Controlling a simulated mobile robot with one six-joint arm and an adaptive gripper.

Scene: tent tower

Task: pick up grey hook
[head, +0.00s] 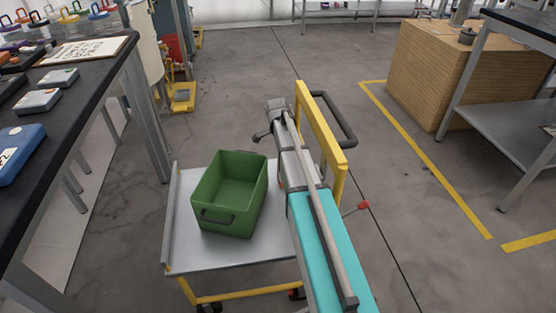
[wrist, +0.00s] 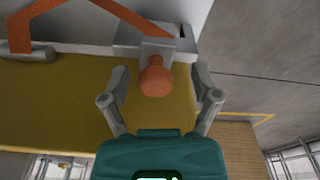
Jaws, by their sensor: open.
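In the wrist view my gripper (wrist: 160,86) is open, with its two grey fingers spread. An orange round-ended knob (wrist: 156,78) on a grey block (wrist: 158,47) shows between the fingers. I cannot tell whether the fingers touch it. I cannot make out a clear grey hook shape in either view, nor tell whether this grey block is part of it. My fingertips cannot be made out in the head view.
A green crate (head: 236,172) stands on a low metal cart (head: 185,250). A dark workbench (head: 75,92) on the left holds several small boxes and coloured-handled items. A wooden crate (head: 425,80) stands at the right. Open floor lies behind the cart.

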